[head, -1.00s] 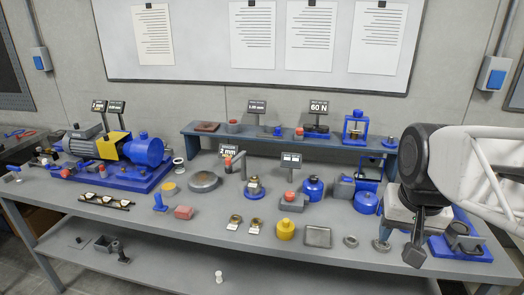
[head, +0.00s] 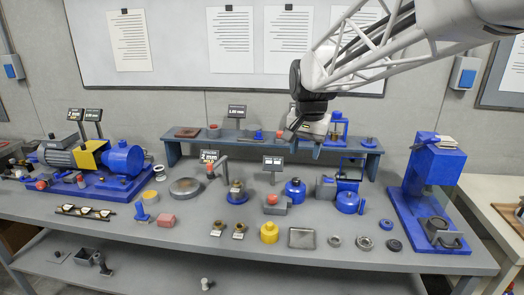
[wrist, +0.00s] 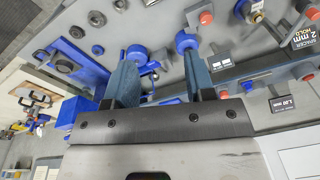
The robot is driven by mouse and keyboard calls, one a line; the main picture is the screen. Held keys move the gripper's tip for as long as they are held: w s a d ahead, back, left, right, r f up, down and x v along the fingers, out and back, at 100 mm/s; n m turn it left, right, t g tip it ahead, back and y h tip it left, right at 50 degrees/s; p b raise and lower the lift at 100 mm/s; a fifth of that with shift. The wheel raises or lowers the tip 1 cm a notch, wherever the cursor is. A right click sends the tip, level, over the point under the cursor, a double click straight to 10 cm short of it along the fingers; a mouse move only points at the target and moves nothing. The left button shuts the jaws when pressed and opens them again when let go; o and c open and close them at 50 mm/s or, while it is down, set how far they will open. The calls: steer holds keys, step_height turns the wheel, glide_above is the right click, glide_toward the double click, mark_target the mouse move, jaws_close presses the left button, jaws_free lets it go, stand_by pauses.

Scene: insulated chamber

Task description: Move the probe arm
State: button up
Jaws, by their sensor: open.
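What looks like the probe arm is a small grey bent arm with a red end (head: 217,168), standing near the middle of the bench beside a "2 mm HOLD" display (head: 209,156). The display also shows at the upper right of the wrist view (wrist: 303,36), with a red knob just above it that may belong to the probe arm. My gripper (head: 305,148) hangs in front of the raised shelf, to the right of the probe arm and apart from it. In the wrist view its two blue fingers (wrist: 158,52) are spread, with nothing held between them.
A raised shelf (head: 260,142) runs along the back. A blue press (head: 433,185) stands at the right, a motor-like machine (head: 95,165) at the left. A round blue vessel (head: 295,190), a yellow weight (head: 269,232) and several small parts crowd the bench.

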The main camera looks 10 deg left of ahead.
steer(key=w+a+f+m, duration=0.1)
steer(key=w+a+f, duration=0.2)
steer(key=w+a, duration=1.1)
steer(key=m+g, duration=0.1)
steer(key=m, duration=0.1)
glide_above(209, 164)
step_height(209, 164, down, 9)
steer(key=shift+d+f, duration=0.1)
steer(key=shift+w+f, duration=0.1)
steer(key=shift+f, duration=0.1)
steer(key=shift+f, duration=3.8)
jaws_close()
